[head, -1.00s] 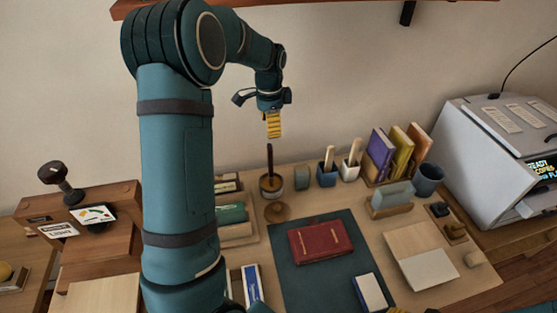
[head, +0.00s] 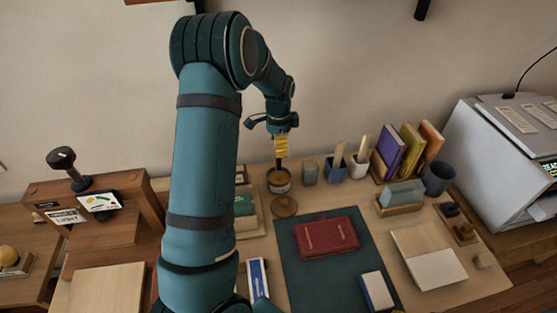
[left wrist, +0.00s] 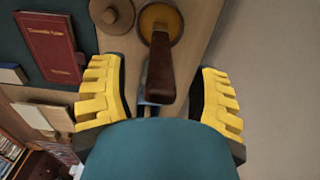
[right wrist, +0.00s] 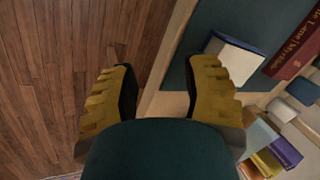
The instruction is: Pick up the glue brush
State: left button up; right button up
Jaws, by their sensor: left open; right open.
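The glue brush (head: 279,164) stands with its dark handle up in a small glue pot (head: 278,184) at the back of the bench. In the left wrist view the brown handle (left wrist: 160,75) lies between the open yellow fingers of my left gripper (left wrist: 160,72), apart from both. In the head view my left gripper (head: 281,146) points down right over the brush and hides the handle's top. My right gripper (right wrist: 163,72) is open and empty in its wrist view, above the floor and bench edge.
A round wooden lid (head: 285,207) lies in front of the pot. A grey-blue jar (head: 310,173) and brush holders (head: 335,171) stand just right of it. A red book (head: 327,237) lies on the dark mat (head: 303,279). The wall is close behind.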

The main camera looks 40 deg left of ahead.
aim_at(279, 160)
pick_arm(q)
notch_tip(279, 160, down, 3)
jog(key=shift+r, duration=0.15)
pick_arm(e)
jog(key=shift+f, duration=0.2)
pick_arm(q)
jog(key=shift+o, duration=0.2)
grip_shut()
